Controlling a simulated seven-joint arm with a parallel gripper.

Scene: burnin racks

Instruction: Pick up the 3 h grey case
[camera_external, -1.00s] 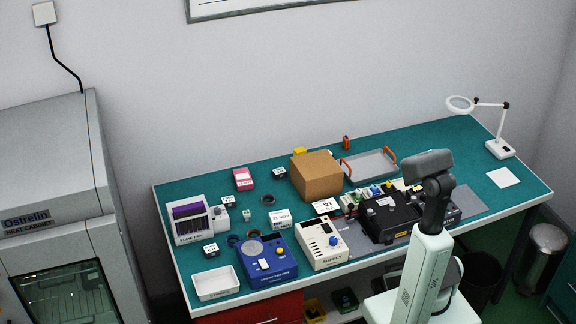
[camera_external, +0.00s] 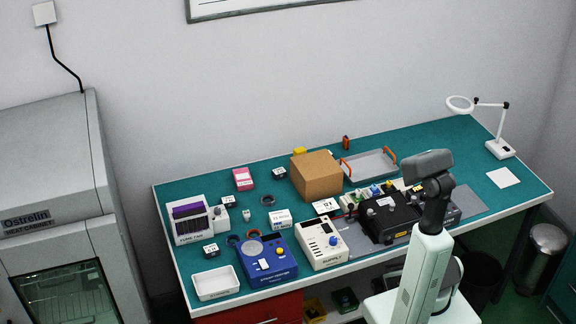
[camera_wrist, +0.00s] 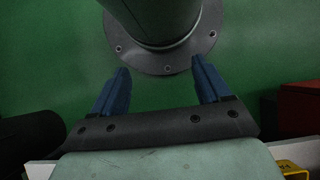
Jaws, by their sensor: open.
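I cannot pick out the 3 h grey case for certain, since the labels are too small to read. Small dark cases with white tops stand on the green bench: one at the front left (camera_external: 210,250), one behind it (camera_external: 228,201) and one near the cardboard box (camera_external: 279,173). A larger white labelled box (camera_external: 280,219) sits near the middle. In the wrist view my gripper (camera_wrist: 160,66) is open, its two blue fingers apart with nothing held. A grey round flange shows beyond them over green floor. The fingers do not show clearly in the external view.
The bench (camera_external: 430,150) is crowded at left and middle: a blue device (camera_external: 280,265), a cream device (camera_external: 322,245), a white tray (camera_external: 216,283), a cardboard box (camera_external: 317,177), black equipment (camera_external: 385,220) and an orange-handled tray (camera_external: 370,164). A magnifier lamp (camera_external: 500,148) stands at the right.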

